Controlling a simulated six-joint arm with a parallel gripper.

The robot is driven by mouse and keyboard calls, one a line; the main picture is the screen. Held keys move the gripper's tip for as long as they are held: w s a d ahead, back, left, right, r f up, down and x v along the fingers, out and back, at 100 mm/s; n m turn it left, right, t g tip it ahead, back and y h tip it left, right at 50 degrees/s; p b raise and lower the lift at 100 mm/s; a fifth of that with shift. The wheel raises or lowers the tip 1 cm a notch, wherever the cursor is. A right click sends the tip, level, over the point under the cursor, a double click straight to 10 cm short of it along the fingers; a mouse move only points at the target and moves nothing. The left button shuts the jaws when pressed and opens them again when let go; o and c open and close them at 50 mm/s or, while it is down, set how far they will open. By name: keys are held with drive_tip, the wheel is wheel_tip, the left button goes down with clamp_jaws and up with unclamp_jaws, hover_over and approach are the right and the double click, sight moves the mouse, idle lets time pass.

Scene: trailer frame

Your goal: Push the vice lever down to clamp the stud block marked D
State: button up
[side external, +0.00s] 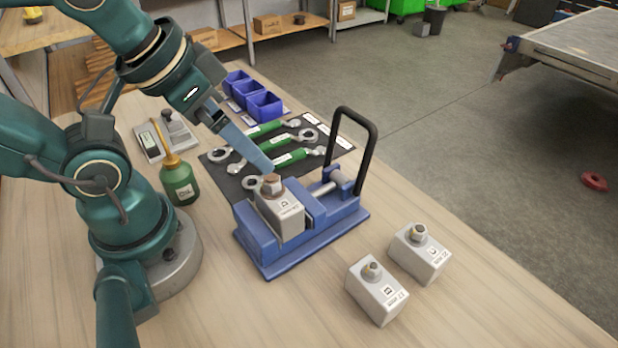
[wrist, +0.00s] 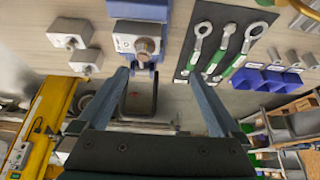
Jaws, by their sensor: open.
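The blue vice (side external: 335,225) stands on the wooden bench. The grey stud block marked D (side external: 281,218) sits upright between its jaws, with a rusty nut and stud on top; it also shows in the wrist view (wrist: 127,43). The black U-shaped vice lever (side external: 372,150) stands raised at the vice's right end. In the wrist view the lever (wrist: 125,98) appears between my two fingers. My gripper (side external: 267,170) is open and empty, its fingertips close to the block's nut in the side view. I cannot tell whether they touch it.
Two more stud blocks (side external: 420,253) (side external: 377,290) stand right of the vice. Behind it lie green-handled wrenches on a black mat (side external: 218,157) and blue bins (side external: 264,106). A green oil bottle (side external: 180,184) stands by my base. The bench front is clear.

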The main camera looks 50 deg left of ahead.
drive_tip(key=c, duration=0.7)
drive_tip(key=r, duration=0.1)
drive_tip(key=n, duration=0.1)
drive_tip(key=r, duration=0.1)
drive_tip(key=shift+w+a+r+y, duration=0.3)
drive_tip(key=shift+w+a+r, duration=0.05)
drive_tip(key=shift+a, duration=0.05)
clamp_jaws()
drive_tip(key=w+d+r+m+t, duration=0.1)
drive_tip(key=w+d+r+t, duration=0.15)
drive_tip(key=d+r, duration=0.45)
drive_tip(key=w+a+r+x, duration=0.1)
drive_tip(key=x, duration=1.1)
drive_tip(key=shift+w+a, duration=0.4)
drive_tip(key=shift+w, duration=0.2)
